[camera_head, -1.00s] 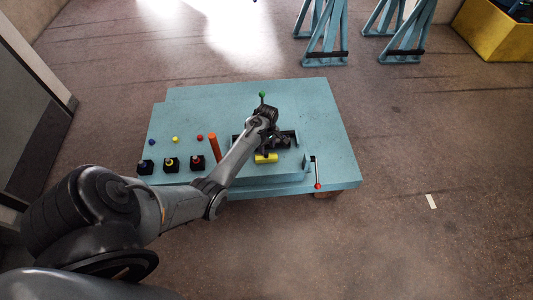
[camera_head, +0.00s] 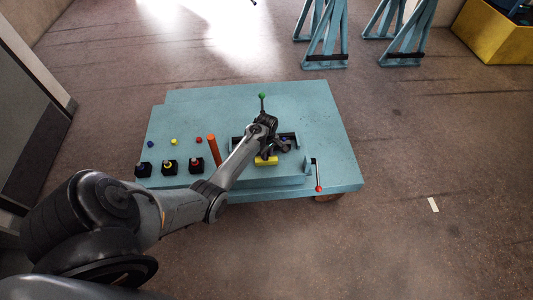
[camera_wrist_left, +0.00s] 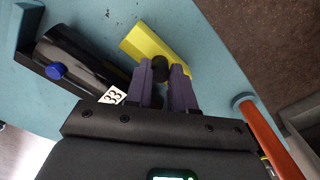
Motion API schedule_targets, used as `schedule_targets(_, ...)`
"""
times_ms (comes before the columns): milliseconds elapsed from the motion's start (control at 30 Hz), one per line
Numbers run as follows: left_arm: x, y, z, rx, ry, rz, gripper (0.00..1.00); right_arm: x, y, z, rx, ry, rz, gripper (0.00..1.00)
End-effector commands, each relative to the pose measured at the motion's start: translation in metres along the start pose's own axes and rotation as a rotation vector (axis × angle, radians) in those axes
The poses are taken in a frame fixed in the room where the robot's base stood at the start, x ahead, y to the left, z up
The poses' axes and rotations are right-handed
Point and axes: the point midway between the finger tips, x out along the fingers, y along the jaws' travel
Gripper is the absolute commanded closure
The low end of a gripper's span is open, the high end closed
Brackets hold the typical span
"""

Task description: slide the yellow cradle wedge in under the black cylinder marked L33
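The yellow cradle wedge (camera_wrist_left: 158,44) lies on the teal table beside the black cylinder. It also shows in the head view (camera_head: 266,161), near the table's front. The black cylinder (camera_wrist_left: 82,62) lies in a dark holder, with a blue knob (camera_wrist_left: 57,71) and a white label of which "33" is legible. The near end of the cylinder is partly hidden by my gripper. My left gripper (camera_wrist_left: 162,80) has its two fingers on either side of a small dark knob at the wedge's near edge, apparently clamped on it. My right gripper is not in view.
An orange post (camera_head: 213,149) stands left of the wedge. Several black blocks, among them one with a red top (camera_head: 196,162), sit at the table's left. A red-tipped lever (camera_head: 318,188) is at the front right and a green-tipped lever (camera_head: 262,96) behind.

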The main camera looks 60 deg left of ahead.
Motion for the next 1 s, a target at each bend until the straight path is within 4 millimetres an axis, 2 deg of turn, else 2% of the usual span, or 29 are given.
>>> schedule_targets(300, 0.0, 0.0, 0.0, 0.0, 0.0, 0.0, 1.0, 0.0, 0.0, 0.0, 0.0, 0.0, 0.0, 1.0)
schedule_targets(600, 0.0, 0.014, -0.021, -0.001, 0.0, -0.001, 1.0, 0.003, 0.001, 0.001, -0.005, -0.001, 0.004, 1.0)
schedule_targets(867, 0.001, 0.015, -0.023, -0.001, 0.002, 0.001, 1.0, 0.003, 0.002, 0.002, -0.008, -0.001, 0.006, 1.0)
schedule_targets(900, 0.001, 0.015, -0.023, -0.001, 0.002, 0.001, 0.76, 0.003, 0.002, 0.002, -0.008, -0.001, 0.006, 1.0)
schedule_targets(1000, 0.001, 0.015, -0.023, -0.001, 0.002, 0.001, 0.61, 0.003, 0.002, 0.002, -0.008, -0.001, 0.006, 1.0)
